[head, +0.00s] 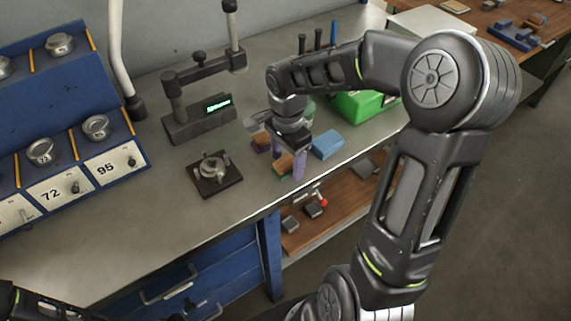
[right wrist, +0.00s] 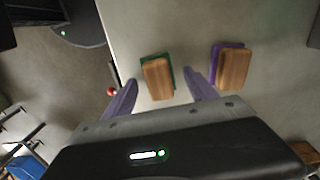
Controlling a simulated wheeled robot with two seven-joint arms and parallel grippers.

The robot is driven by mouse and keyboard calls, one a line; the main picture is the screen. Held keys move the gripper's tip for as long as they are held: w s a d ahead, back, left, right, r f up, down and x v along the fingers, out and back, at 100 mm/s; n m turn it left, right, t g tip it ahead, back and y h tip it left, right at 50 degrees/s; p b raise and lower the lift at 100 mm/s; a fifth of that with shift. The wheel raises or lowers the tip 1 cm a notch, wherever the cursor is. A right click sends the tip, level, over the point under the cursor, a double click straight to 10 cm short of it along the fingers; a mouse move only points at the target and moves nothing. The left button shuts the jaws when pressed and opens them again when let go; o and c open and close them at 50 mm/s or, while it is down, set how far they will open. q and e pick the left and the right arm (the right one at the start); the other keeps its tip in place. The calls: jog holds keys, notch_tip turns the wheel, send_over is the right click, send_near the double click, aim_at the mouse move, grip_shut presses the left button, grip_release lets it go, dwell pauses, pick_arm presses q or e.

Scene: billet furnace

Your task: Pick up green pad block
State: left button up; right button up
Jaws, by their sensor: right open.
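The green pad block (right wrist: 157,78) has a wooden top over a green base, and it lies on the grey bench top near its front edge. In the head view the block (head: 281,167) is partly hidden by my right gripper (head: 288,164). My right gripper, with purple fingers, is open and points down over the block. In the right wrist view, the block lies between and just beyond the two fingertips (right wrist: 161,80). I cannot tell how high the fingertips are above the bench. My left gripper is not in view.
A purple pad block (right wrist: 231,68) lies close beside the green one. A blue block (head: 328,145) is to its right in the head view. A dark fixture (head: 215,175), a gauge stand (head: 200,115) and a green bin (head: 357,105) stand nearby. The bench's front edge is close.

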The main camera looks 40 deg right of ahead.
grip_shut()
dwell(0.8)
